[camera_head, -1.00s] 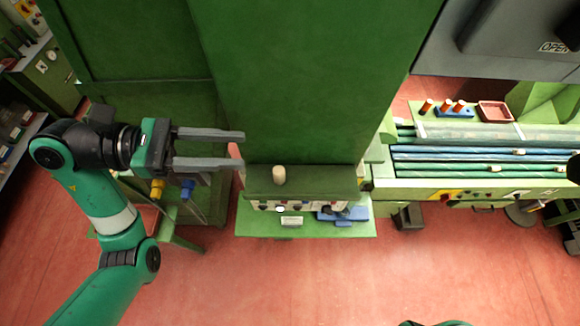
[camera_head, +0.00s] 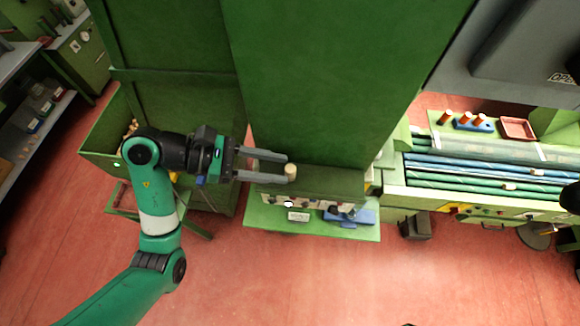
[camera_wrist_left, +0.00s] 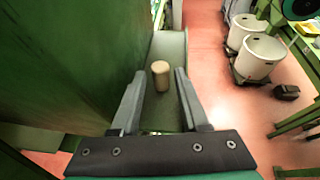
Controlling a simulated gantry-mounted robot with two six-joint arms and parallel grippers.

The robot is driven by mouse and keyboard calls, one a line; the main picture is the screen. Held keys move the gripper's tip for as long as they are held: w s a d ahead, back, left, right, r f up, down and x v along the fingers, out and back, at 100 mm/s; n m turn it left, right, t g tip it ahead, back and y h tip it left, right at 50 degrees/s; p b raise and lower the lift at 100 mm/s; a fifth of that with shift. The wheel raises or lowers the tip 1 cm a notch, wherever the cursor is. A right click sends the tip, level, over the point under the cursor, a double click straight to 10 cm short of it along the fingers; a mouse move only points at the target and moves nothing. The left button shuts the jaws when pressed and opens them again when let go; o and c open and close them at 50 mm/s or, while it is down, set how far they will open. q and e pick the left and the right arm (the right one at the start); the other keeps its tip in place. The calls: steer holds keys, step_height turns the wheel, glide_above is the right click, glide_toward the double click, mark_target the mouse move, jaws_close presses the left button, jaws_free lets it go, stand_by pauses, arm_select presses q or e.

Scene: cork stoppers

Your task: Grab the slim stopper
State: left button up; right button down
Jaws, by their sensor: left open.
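A slim pale cork stopper (camera_head: 291,171) stands upright on the narrow green ledge (camera_head: 335,182) at the foot of the tall green panel. It also shows in the left wrist view (camera_wrist_left: 160,75), where it stands just beyond and between the fingertips. My left gripper (camera_head: 288,168) is open, with its fingers reaching right toward the stopper. In the head view the fingertips are at the stopper's left side. In the left wrist view the open jaws (camera_wrist_left: 158,76) hold nothing. My right gripper is not in view.
The tall green panel (camera_head: 310,80) rises right behind the ledge. A lower green shelf (camera_head: 262,228) with knobs and a blue item (camera_head: 350,217) lies in front. Orange-topped pieces stand on a blue block (camera_head: 473,125) beside a red tray (camera_head: 517,129) at right.

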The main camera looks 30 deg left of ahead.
mark_target(293, 168)
arm_select(q)
steer(key=x, duration=0.3)
steer(key=shift+d+r+p, duration=0.1)
steer(key=shift+r+p, duration=0.05)
steer(key=shift+p, duration=0.2)
steer(key=shift+w+d+f, duration=0.1)
steer(key=shift+d+f, duration=0.1)
jaws_close()
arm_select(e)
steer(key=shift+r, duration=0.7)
